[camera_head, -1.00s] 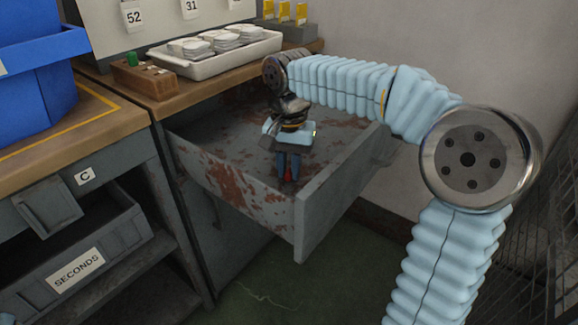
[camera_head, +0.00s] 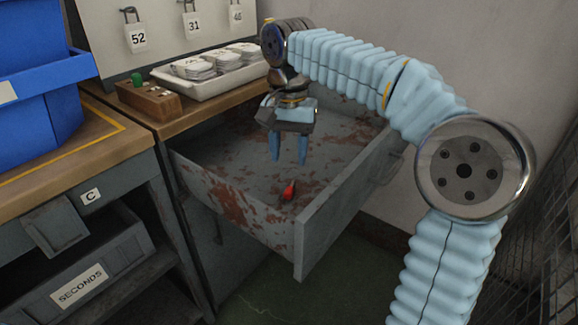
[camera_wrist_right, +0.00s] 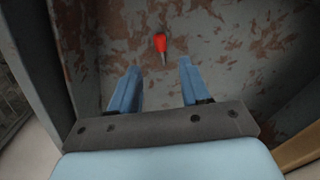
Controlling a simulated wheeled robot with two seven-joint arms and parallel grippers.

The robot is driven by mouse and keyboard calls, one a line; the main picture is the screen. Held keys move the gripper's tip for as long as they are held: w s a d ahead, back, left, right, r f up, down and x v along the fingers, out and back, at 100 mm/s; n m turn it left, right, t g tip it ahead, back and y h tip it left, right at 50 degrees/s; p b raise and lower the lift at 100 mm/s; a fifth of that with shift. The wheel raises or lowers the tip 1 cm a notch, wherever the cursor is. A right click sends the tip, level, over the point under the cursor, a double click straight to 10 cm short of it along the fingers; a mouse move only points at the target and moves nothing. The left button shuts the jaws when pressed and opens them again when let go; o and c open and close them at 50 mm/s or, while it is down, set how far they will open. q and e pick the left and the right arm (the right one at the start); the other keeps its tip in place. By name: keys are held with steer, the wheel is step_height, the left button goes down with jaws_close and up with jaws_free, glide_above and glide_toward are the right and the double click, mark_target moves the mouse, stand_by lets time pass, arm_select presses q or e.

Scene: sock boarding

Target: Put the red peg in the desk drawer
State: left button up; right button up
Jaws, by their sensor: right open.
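The red peg (camera_head: 288,191) lies on the floor of the open desk drawer (camera_head: 322,222), near its front corner. In the right wrist view the red peg (camera_wrist_right: 160,46) lies on the rust-stained drawer floor, beyond the fingertips. My right gripper (camera_head: 289,161) is open and empty, fingers pointing down above the drawer, apart from the peg. In the right wrist view its two blue fingers (camera_wrist_right: 154,84) are spread with nothing between them. My left gripper is not in view.
Blue bins (camera_head: 45,115) stand at the left. A grey bin marked SECONDS (camera_head: 95,262) sits below. A wire mesh (camera_head: 530,240) is at the right.

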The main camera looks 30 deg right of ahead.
steer(key=shift+r, duration=1.5)
